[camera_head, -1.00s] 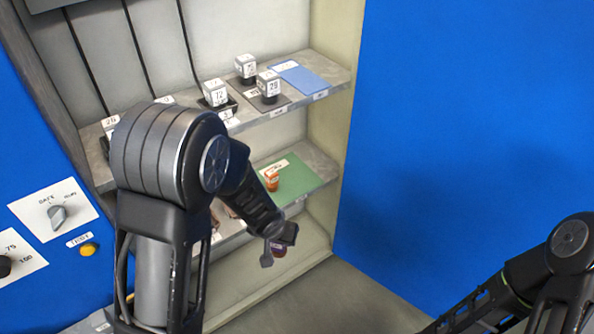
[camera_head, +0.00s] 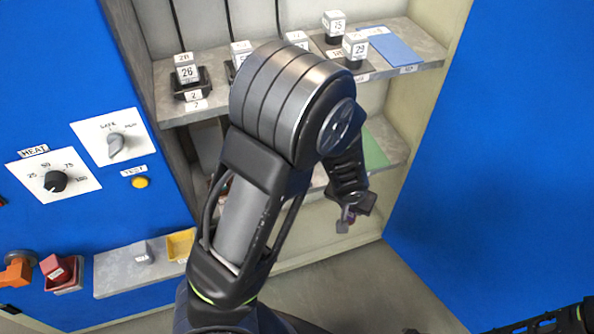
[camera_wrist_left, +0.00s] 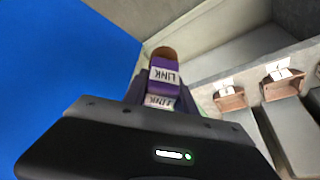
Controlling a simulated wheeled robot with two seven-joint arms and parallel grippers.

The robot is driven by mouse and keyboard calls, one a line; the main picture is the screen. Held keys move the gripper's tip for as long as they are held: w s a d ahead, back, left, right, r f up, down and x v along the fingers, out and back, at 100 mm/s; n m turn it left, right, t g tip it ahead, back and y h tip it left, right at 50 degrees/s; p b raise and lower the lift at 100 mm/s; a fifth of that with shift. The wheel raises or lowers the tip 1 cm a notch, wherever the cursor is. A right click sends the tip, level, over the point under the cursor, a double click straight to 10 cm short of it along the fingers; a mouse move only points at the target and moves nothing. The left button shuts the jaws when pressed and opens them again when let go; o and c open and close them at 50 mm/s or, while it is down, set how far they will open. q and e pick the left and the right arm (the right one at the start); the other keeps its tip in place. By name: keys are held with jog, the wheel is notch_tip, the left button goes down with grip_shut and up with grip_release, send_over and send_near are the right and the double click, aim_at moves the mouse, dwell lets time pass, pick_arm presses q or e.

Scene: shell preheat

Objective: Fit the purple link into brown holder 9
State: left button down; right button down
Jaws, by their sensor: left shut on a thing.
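The purple link (camera_wrist_left: 165,76) has a white LINK label and a brown rounded end. My left gripper (camera_wrist_left: 160,93) is shut on it, with the brown end pointing away from the jaws. In the head view my left gripper (camera_head: 353,212) hangs in front of the lower shelves, and only a small purple bit of the link (camera_head: 350,216) shows. Two brown holders with white tags, one (camera_wrist_left: 230,98) and another (camera_wrist_left: 278,83), stand to the right of the link in the left wrist view, apart from it. I cannot read their numbers.
The upper shelf (camera_head: 432,50) carries several numbered blocks on dark bases and a blue mat (camera_head: 392,50). A green mat (camera_head: 374,152) lies on the shelf below. A blue wall (camera_head: 520,150) stands at right. Knobs and a yellow button (camera_head: 140,182) sit at left.

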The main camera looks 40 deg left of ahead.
pick_arm(q)
jog(key=b, duration=0.1)
jog(key=f+n+b, duration=0.1)
jog(key=b, duration=0.1)
jog(key=s+f+n+b, duration=0.1)
jog(key=b, duration=0.1)
jog(key=shift+a+f+y, duration=0.15)
jog(key=shift+a+y, duration=0.1)
jog(key=shift+y, duration=0.15)
jog(key=s+a+r+n+g+y+b, duration=0.1)
jog(key=s+a+n+b, duration=0.3)
jog(key=b, duration=0.9)
jog(key=a+r+n+y, duration=0.1)
jog(key=a+n, duration=0.2)
jog(key=a, duration=0.1)
jog(key=shift+s+a+n+g, duration=0.15)
jog(key=shift+n+g, duration=0.15)
jog(key=shift+g, duration=0.1)
jog(key=w+a, duration=1)
jog(key=a, duration=0.4)
jog(key=shift+w+a, duration=0.15)
jog(key=shift+a, duration=0.25)
jog(key=shift+f+b, duration=0.6)
jog(key=shift+f, duration=1.15)
